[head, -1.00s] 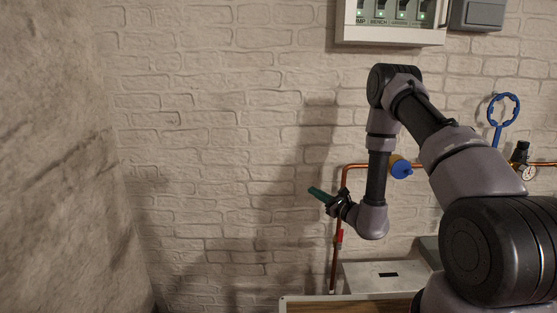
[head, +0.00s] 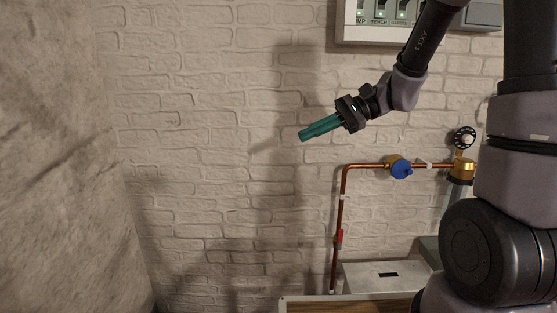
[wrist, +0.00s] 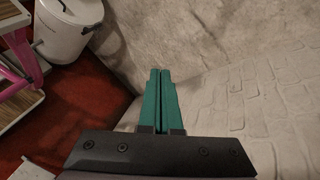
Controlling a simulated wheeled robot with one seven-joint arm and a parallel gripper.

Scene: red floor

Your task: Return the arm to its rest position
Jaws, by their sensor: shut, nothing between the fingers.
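My gripper (head: 304,136) has green fingers and shows in the middle of the head view, in front of the white brick wall. It points left and slightly down. In the wrist view the green fingers (wrist: 160,72) lie side by side, shut with nothing between them. My arm is raised and bent at the right of the head view. The gripper touches nothing that I can see.
A copper pipe (head: 342,205) with a blue-handled valve (head: 401,168) runs along the wall below my gripper. A switch panel (head: 385,38) hangs above. The wrist view shows a white bin (wrist: 66,28) and a pink-framed shelf (wrist: 22,62) on the red floor (wrist: 85,105).

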